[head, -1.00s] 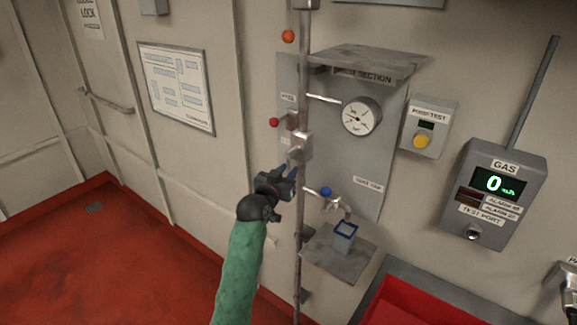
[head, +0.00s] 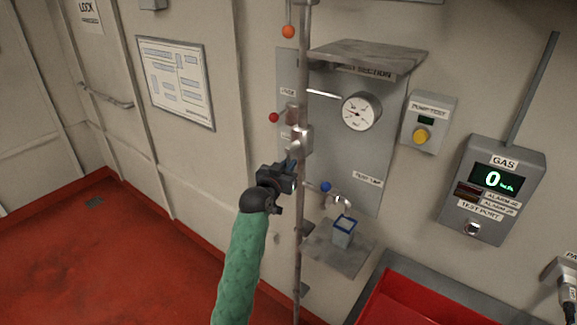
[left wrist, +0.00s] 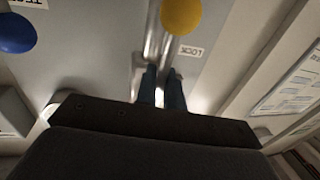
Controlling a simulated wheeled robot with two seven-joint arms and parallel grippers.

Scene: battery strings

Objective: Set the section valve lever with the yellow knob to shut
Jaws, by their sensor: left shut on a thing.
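The yellow knob (left wrist: 181,15) shows at the top of the left wrist view, just beyond my left fingertips. In the head view my gripper and the pipe hide it. My left gripper (head: 291,162) is at the valve body (head: 301,140) on the vertical pipe (head: 299,225). In the left wrist view its two blue fingers (left wrist: 161,80) are shut on a thin metal part, which looks like the lever of the yellow knob. The exact contact is partly hidden. A "LOCK" label (left wrist: 190,50) is right of the fingers. My right gripper is not in view.
A blue knob (head: 326,187) sits right of the gripper, above a small cup (head: 343,232) on a shelf. A red knob (head: 273,118) and an orange knob (head: 288,31) are above. A gauge (head: 361,111) is on the panel.

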